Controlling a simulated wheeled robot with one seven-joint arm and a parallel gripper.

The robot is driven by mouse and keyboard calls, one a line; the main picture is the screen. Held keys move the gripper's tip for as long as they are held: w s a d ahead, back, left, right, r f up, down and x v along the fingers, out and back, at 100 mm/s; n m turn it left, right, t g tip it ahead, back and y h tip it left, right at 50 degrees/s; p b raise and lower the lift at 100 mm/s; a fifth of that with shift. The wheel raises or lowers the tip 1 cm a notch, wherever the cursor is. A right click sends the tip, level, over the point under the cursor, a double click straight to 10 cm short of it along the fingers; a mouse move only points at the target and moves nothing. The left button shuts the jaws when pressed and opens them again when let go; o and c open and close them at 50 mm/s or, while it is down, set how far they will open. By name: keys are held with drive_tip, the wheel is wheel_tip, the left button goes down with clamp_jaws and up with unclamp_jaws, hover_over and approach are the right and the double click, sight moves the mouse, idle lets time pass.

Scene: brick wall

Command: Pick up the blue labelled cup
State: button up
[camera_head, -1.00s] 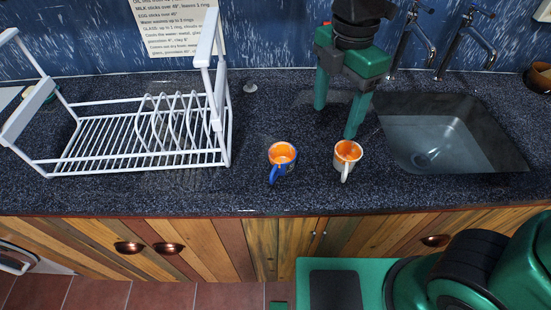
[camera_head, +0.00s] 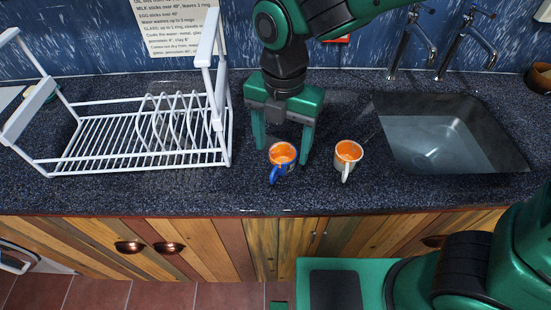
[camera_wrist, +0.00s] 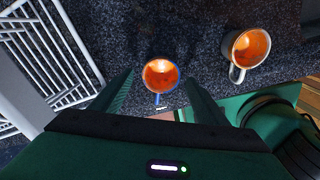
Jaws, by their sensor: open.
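The blue cup (camera_head: 283,160) with an orange inside stands upright on the dark speckled counter, its handle toward the front edge. It also shows in the wrist view (camera_wrist: 161,76), ahead of and between my fingers. My gripper (camera_head: 282,155) is open and empty, pointing down, just behind the cup with a finger to each side. In the wrist view my gripper's fingers (camera_wrist: 158,88) are spread wide. I cannot tell whether either finger touches the cup. A white cup (camera_head: 347,158) with an orange inside stands upright to the right; it also shows in the wrist view (camera_wrist: 247,48).
A white dish rack (camera_head: 130,163) stands on the counter to the left. A sunken sink (camera_head: 450,140) with taps (camera_head: 413,42) behind it lies to the right. The counter's front edge (camera_head: 200,213) is close to the cups. A paper notice hangs on the blue wall.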

sight(282, 156)
drive_tip(key=shift+s+f, duration=0.1)
drive_tip(key=shift+f, duration=2.1)
drive_tip(key=c, duration=1.2)
drive_tip(key=shift+r, duration=0.15)
drive_tip(key=shift+r, duration=0.3)
drive_tip(key=r, duration=0.3)
drive_tip(key=shift+s+a+r, duration=0.1)
drive_tip(key=shift+s+r, duration=0.15)
drive_tip(key=shift+r, duration=0.15)
drive_tip(key=s+a+r, duration=0.4)
drive_tip(key=s+r, duration=0.2)
drive_tip(key=s, duration=0.4)
drive_tip(key=shift+a+r, duration=0.2)
drive_tip(key=shift+a, duration=0.05)
